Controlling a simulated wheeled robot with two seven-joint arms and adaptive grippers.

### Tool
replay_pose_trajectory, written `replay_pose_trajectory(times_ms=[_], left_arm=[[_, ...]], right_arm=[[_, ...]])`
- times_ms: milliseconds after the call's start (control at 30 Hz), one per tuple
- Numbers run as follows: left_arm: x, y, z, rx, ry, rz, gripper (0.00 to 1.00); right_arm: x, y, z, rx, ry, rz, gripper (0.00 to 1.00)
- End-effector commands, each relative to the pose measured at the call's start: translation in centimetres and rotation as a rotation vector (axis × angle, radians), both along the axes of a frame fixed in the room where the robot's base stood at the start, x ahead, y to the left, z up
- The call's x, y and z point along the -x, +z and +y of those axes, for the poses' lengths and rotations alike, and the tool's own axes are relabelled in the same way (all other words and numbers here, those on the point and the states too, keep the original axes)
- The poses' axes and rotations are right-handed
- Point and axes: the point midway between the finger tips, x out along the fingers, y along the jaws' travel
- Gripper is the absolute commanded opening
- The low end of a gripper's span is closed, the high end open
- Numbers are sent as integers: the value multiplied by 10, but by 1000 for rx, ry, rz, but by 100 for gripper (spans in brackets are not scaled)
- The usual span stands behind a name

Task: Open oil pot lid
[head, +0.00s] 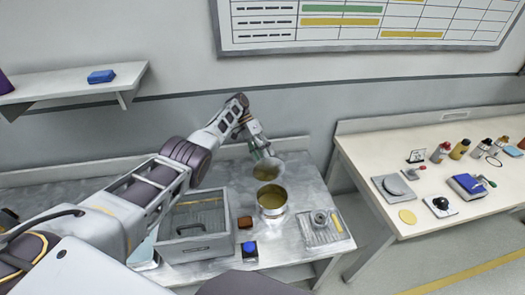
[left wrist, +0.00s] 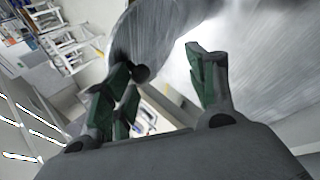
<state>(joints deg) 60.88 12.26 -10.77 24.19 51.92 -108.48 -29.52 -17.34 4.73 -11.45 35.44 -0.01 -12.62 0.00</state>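The oil pot (head: 272,210) is a round metal pot on the grey metal table, its top uncovered with yellowish contents showing. Its round metal lid (head: 268,172) stands tilted up at the back of the pot. The lid also shows as a grey disc in the left wrist view (left wrist: 165,32), with a dark round knob (left wrist: 140,73) at its edge. My left gripper (head: 262,153) is beside the lid, behind the pot. In the left wrist view its fingers (left wrist: 165,75) are spread apart; the knob is near the left finger, and I cannot tell whether they touch. My right gripper is out of view.
A metal fixture plate (head: 318,238) lies right. A second table (head: 380,150) with several bottles and tools stands further right.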

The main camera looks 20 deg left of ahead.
Motion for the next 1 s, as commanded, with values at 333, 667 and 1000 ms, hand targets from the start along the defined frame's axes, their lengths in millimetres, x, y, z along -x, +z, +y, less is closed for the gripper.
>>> replay_pose_trajectory(times_ms=[333, 667, 1000], left_arm=[[4, -12, -6, -4, 2, 14, 42], [3, -1, -6, 0, 2, 9, 42], [3, 25, -3, 2, 3, 1, 42]], right_arm=[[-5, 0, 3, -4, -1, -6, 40], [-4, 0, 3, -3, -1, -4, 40], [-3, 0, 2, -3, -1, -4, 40]])
